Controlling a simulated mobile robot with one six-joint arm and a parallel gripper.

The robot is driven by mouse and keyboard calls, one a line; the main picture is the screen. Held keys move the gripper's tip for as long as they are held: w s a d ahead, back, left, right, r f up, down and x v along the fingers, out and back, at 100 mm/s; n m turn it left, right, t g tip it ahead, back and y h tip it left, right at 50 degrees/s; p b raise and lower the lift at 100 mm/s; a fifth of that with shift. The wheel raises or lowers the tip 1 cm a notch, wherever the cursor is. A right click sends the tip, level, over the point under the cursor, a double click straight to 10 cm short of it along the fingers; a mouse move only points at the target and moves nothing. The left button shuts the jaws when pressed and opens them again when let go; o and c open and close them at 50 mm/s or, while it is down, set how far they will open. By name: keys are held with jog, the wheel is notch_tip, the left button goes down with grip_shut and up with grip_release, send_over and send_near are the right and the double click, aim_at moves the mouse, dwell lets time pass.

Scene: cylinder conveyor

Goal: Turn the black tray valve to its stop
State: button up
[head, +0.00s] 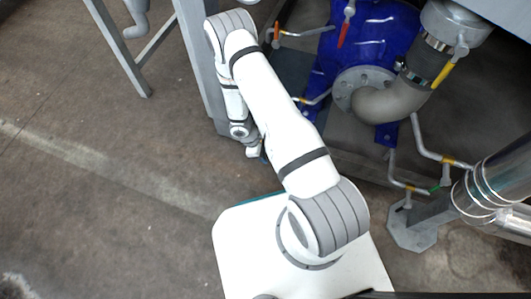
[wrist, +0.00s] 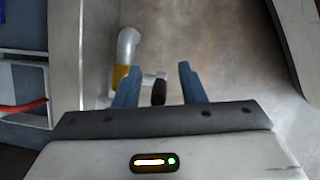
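The black valve handle (wrist: 159,92) shows in the wrist view, small and dark, on a short fitting beside a grey bent pipe (wrist: 128,48) with a yellow band. My gripper (wrist: 160,86) is open, with one blue finger on each side of the handle in the picture. The handle lies between the fingertips as seen from the wrist; I cannot tell how deep it sits or whether a finger touches it. In the head view my gripper (head: 255,151) is low beside the grey frame post, mostly hidden by my arm. I cannot make out the black handle there.
A grey post (head: 202,70) stands close to my wrist. Behind it are a blue machine (head: 385,50), a thick bent pipe (head: 395,100), and valves with red (head: 344,28), yellow (head: 443,73) and green (head: 437,187) handles. The concrete floor (head: 90,190) at left is clear.

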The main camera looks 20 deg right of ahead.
grip_shut()
jog(key=shift+s, duration=0.1)
